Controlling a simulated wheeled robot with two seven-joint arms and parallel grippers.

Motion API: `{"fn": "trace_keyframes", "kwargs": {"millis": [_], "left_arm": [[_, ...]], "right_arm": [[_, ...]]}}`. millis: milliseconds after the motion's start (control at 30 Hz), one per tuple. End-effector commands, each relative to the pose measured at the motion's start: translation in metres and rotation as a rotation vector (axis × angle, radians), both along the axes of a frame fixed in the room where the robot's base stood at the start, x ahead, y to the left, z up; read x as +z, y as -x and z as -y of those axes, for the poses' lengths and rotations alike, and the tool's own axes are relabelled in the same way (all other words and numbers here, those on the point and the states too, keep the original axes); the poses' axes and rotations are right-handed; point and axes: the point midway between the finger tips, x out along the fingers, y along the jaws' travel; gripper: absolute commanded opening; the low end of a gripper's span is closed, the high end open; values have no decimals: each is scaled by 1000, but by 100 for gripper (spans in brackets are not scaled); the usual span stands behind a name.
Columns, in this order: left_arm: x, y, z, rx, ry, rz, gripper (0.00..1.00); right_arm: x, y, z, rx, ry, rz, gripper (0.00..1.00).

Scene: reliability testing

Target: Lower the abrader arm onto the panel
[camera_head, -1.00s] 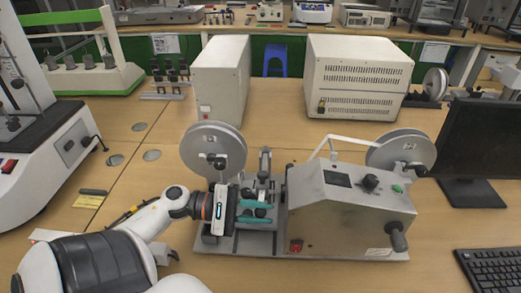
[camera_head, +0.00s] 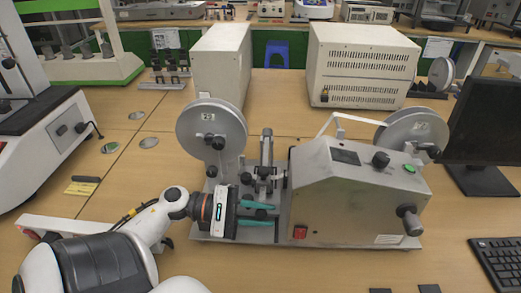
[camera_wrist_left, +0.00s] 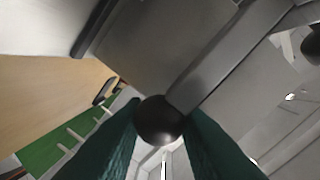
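The abrader machine (camera_head: 350,200) stands on the table, a grey box with a grey base plate to its left. Its abrader arm (camera_head: 267,160) stands raised behind my left gripper, among metal brackets and black knobs. My left gripper (camera_head: 275,214) is over the base plate, its teal fingers apart with a gap between them. In the left wrist view a round black knob (camera_wrist_left: 160,120) lies at the fingertips, between the two fingers; contact is unclear. The panel cannot be made out clearly. My right gripper is not in view.
A large grey disc (camera_head: 212,128) stands left of the arm, another (camera_head: 412,132) behind the box. Two beige cabinets (camera_head: 222,65) (camera_head: 362,68) are behind. A monitor (camera_head: 490,135) and keyboard (camera_head: 500,262) are at right. Free table lies left of the machine.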

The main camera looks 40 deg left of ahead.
Motion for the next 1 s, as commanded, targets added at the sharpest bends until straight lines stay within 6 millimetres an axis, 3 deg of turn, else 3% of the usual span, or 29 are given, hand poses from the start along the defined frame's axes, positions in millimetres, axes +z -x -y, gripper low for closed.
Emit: {"fn": "trace_keyframes", "kwargs": {"millis": [33, 100, 467, 800, 1000], "left_arm": [[0, 0, -1, 3, 1, -1, 33], [0, 0, -1, 3, 1, 0, 44], [6, 0, 0, 1, -2, 2, 44], [66, -1, 0, 0, -4, 5, 44], [93, -1, 0, 1, -2, 1, 44]], "right_arm": [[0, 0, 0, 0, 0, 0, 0], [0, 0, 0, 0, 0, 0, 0], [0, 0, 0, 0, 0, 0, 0], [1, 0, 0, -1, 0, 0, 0], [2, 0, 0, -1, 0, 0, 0]]}}
